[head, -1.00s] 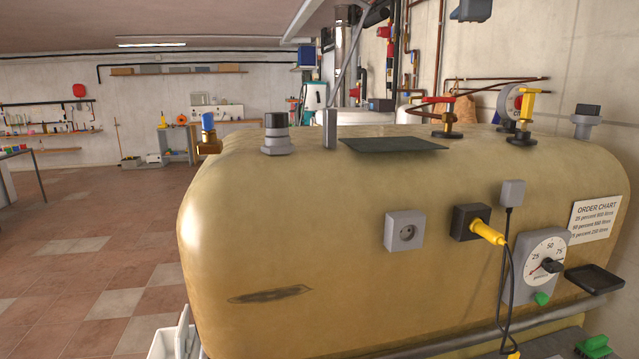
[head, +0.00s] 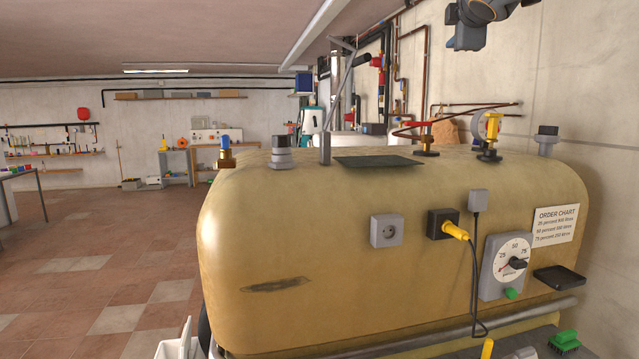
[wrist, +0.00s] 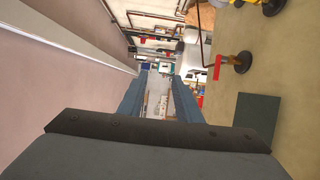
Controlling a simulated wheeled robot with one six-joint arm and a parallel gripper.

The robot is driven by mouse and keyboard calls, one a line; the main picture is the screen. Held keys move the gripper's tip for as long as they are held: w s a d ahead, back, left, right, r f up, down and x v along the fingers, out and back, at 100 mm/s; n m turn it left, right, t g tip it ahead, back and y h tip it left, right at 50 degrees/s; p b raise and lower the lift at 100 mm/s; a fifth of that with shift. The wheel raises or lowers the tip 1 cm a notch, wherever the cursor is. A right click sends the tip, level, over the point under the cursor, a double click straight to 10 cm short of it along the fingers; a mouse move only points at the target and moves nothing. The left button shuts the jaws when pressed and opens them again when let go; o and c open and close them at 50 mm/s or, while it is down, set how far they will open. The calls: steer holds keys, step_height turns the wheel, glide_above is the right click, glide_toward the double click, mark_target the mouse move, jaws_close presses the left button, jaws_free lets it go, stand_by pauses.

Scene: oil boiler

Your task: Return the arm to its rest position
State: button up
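My gripper shows in the wrist view (wrist: 157,88), with two blue-grey fingers apart and only the room seen between them. It is open and empty. In the head view a dark grey-blue part of my arm (head: 468,28) hangs from the top right edge, above and apart from the tan oil tank (head: 340,250). The fingertips cannot be made out there.
Atop the tank are a red-handled valve (head: 425,138), a yellow-handled valve (head: 491,128), a dark sheet (head: 378,161) and a tilted grey lever (head: 325,135). A yellow plug (head: 456,231) sits in the tank's front. Tiled floor (head: 90,270) is open at left.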

steer(key=s+a+f+m+g, duration=0.1)
steer(key=s+f+m+g, duration=0.15)
steer(key=f, duration=0.95)
steer(key=s+a+f+m+g+y, duration=0.1)
steer(key=a+f+m+g, duration=0.15)
steer(key=f, duration=0.95)
steer(key=s+a+f+m+g, duration=0.1)
steer(key=s+f+m+g, duration=0.15)
steer(key=f, duration=0.95)
steer(key=s+a+f+m+g+y, duration=0.1)
steer(key=s+a+f+m+g, duration=0.15)
steer(key=s+f, duration=0.6)
steer(key=s+a+f+m+g, duration=0.2)
steer(key=s+f+m+g, duration=0.1)
steer(key=s+f, duration=0.55)
steer(key=s+a+f+m+g+y, duration=0.1)
steer(key=s+a+f+m+g, duration=0.15)
steer(key=s+f, duration=0.65)
step_height(320, 180, down, 23)
steer(key=w+g+b, duration=0.1)
steer(key=g+b, duration=0.1)
steer(key=b, duration=1.9)
steer(key=shift+w+d+r+b, duration=0.2)
steer(key=shift+w+b, duration=0.1)
